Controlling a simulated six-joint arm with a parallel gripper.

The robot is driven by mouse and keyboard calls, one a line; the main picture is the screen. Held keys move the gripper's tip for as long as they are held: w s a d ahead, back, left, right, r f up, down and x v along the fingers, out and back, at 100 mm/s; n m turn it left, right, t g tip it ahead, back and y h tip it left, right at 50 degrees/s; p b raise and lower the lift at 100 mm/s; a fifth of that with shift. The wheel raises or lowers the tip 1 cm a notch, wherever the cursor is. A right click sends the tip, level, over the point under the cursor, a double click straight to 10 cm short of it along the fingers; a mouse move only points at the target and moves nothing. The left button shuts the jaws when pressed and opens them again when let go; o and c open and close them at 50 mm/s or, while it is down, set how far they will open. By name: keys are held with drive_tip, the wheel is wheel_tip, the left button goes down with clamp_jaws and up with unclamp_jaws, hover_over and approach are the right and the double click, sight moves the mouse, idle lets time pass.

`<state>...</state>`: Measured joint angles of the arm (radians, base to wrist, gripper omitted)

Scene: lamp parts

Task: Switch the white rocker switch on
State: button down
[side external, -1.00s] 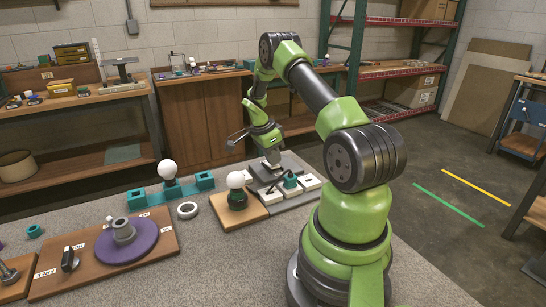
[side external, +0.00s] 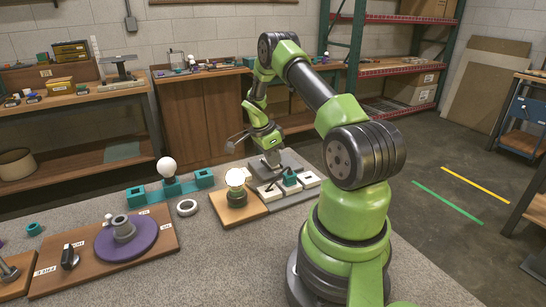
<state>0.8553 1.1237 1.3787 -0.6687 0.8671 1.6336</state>
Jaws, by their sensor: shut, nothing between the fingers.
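My gripper (side external: 272,160) points down over the back part of the grey switch panel (side external: 292,159). It is shut and empty, with its tips at or just above the panel; I cannot tell if they touch. The white rocker switch is not clear to me; the spot under my fingertips is hidden. Two white switch plates (side external: 269,191) and (side external: 308,180) show toward the front and right of the panel, with a teal piece (side external: 290,178) between them.
A second white bulb (side external: 167,167) stands unlit on a teal holder (side external: 204,179). A white ring (side external: 187,207) lies in front of it. A wooden board (side external: 95,267) with a purple disc (side external: 127,241) is at left. Grey bench space lies clear in front.

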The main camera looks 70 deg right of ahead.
drive_tip(key=shift+w+d+f, duration=0.15)
drive_tip(key=shift+d, duration=0.1)
drive_tip(key=shift+r, duration=0.25)
drive_tip(key=w+a+r+n+t, duration=0.1)
drive_tip(key=a+r+n, duration=0.1)
drive_tip(key=a+r, duration=0.6)
drive_tip(key=w+a+r+n+t, duration=0.1)
drive_tip(key=a+r+n, duration=0.25)
drive_tip(key=r, duration=0.75)
drive_tip(key=s+a+r+n+t+y, duration=0.1)
drive_tip(key=s+a+r+n+t, duration=0.1)
drive_tip(key=a+n, duration=0.4)
drive_tip(key=s+a+r+n+t+y, duration=0.1)
drive_tip(key=s+a+r+n+t, duration=0.2)
drive_tip(key=a, duration=0.6)
drive_tip(key=s+a+r+n+t+y, duration=0.1)
drive_tip(key=s+a+r+n+t, duration=0.2)
drive_tip(key=a+n, duration=0.5)
drive_tip(key=shift+s+r+n+y, duration=0.3)
drive_tip(key=shift+s+n+y, duration=0.05)
drive_tip(key=shift+s+y, duration=0.1)
